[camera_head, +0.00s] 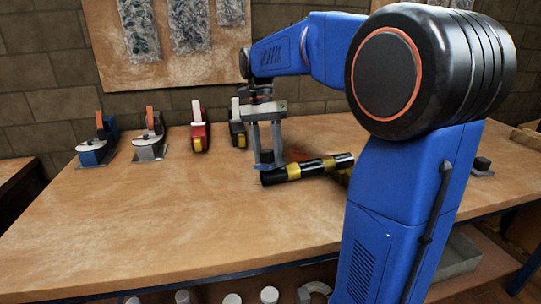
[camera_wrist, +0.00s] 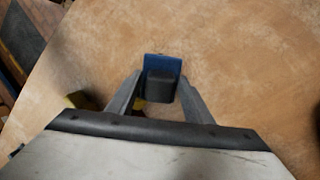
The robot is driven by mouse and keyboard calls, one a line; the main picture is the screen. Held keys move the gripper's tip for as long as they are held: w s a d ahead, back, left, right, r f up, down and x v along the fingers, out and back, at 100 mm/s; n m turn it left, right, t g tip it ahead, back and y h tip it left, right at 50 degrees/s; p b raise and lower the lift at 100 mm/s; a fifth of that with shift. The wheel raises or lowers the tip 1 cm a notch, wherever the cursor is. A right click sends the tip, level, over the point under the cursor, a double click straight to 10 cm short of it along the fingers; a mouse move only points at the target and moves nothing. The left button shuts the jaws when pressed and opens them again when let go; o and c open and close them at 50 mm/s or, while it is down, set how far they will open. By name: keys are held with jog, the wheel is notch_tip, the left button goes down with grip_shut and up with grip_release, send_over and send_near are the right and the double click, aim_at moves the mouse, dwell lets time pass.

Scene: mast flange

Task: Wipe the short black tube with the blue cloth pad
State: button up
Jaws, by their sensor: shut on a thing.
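My gripper (camera_head: 266,164) points down over the bench and is shut on the blue cloth pad (camera_wrist: 163,66), which has a dark grip block (camera_wrist: 160,86) between the fingers. In the head view only a small blue bit of the pad shows at the fingertips. The short black tube (camera_head: 310,168) has yellow bands and lies lengthwise beside and in front of the fingertips. Whether the pad touches the tube I cannot tell. In the wrist view only a yellow patch, probably the tube, shows behind the left finger; the rest is hidden.
Tape dispensers in blue (camera_head: 95,153), grey (camera_head: 149,146), red (camera_head: 199,137) and green (camera_head: 237,131) stand along the back of the wooden bench (camera_head: 170,215). My arm hides part of the bench's right side, where a small dark object (camera_head: 482,166) sits. The left front is clear.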

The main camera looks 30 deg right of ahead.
jog(key=shift+s+d+f, duration=0.1)
jog(key=shift+s+d, duration=0.1)
jog(key=shift+d, duration=0.8)
jog(key=shift+s+d, duration=0.15)
jog(key=shift+d, duration=0.85)
jog(key=shift+s+d, duration=0.15)
jog(key=shift+d, duration=0.85)
jog(key=shift+s+d, duration=0.1)
jog(key=shift+d, duration=0.85)
jog(key=v, duration=0.6)
jog(key=v, duration=0.3)
jog(key=shift+x, duration=3.5)
